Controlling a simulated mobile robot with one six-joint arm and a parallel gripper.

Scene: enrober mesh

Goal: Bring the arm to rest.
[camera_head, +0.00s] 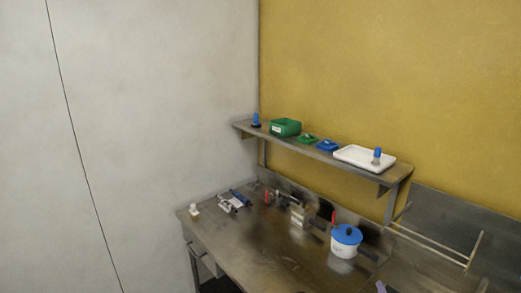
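My arm and my gripper do not show in the head camera view, so I cannot see the gripper's pose or whether it holds anything. The view looks down on a metal worktable (262,256) in a corner, with a shelf (345,171) above it.
On the worktable stand a white pot with a blue lid (345,245), a metal container (298,216), blue-handled tools (236,201) and a small white bottle (194,210). The shelf holds a green bin (286,127) and a white tray (351,157). A rack (432,244) stands at the right.

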